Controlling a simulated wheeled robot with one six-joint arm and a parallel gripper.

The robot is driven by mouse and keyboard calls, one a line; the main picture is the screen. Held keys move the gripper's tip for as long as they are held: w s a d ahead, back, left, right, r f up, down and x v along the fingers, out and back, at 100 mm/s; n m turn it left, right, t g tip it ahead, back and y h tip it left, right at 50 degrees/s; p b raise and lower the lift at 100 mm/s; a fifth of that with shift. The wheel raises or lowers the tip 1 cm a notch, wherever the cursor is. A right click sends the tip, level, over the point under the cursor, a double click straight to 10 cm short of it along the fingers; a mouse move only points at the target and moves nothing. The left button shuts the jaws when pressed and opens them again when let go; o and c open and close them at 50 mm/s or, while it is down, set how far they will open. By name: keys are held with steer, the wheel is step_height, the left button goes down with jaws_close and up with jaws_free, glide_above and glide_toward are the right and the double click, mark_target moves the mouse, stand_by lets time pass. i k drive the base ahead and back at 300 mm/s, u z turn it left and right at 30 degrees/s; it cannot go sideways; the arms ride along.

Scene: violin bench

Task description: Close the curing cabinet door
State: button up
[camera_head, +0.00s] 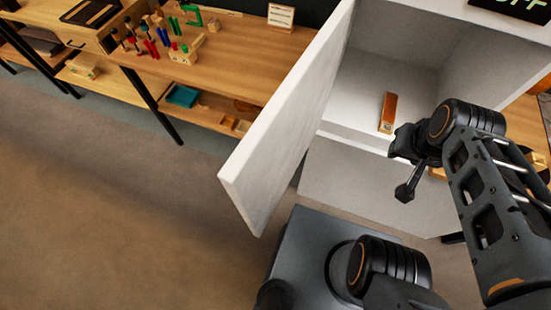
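The white curing cabinet (355,185) stands at the upper right with its front open. Its white door (285,115) is swung wide open and sticks out toward the lower left. A brown wooden block (389,110) lies on the cabinet's inner floor. My gripper (402,172) is to the right of the door, in front of the cabinet opening, with a clear gap between it and the door. Nothing shows in it.
A wooden bench (225,55) behind the door holds a rack of coloured tools (160,35) and a small card (281,16). A teal tray (183,96) sits on its lower shelf. A dark sign (515,8) is at the top right. The floor (100,210) at left is clear.

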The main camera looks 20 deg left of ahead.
mark_target(256, 176)
steer(key=k, duration=0.25)
steer(key=z, duration=1.95)
steer(key=k, duration=1.65)
steer(key=u, duration=2.25)
steer(key=k, duration=0.4)
steer(key=u, duration=0.95)
steer(key=i, duration=0.45)
steer(key=z, duration=0.05)
